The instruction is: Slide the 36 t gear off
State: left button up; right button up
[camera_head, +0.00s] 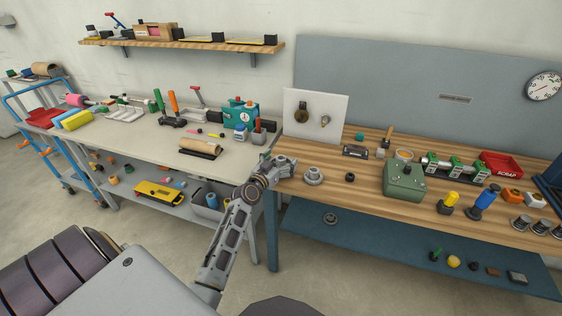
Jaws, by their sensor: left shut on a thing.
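My left gripper (272,167) is at the left end of the wooden bench, above its corner. It is shut on a small grey part that is mostly hidden by the fingers; I cannot tell what it is. A white upright panel (335,105) stands at the back left of the bench. It carries a dark brassy round part (302,114) and a smaller grey-and-brass part (325,121). A grey stepped round part (313,176) lies on the bench just right of the gripper. No tooth count is readable. My right gripper is not in view.
A green box (403,180) stands mid-bench, with a green-and-grey fixture (454,168) and a red scrap bin (501,163) behind it. A small black part (350,177) lies near the front. A grey round part (330,218) rests on the blue lower shelf (400,245).

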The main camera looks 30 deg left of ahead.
pick_arm(q)
jog(key=shift+r+p, duration=1.9)
jog(key=shift+r, duration=0.35)
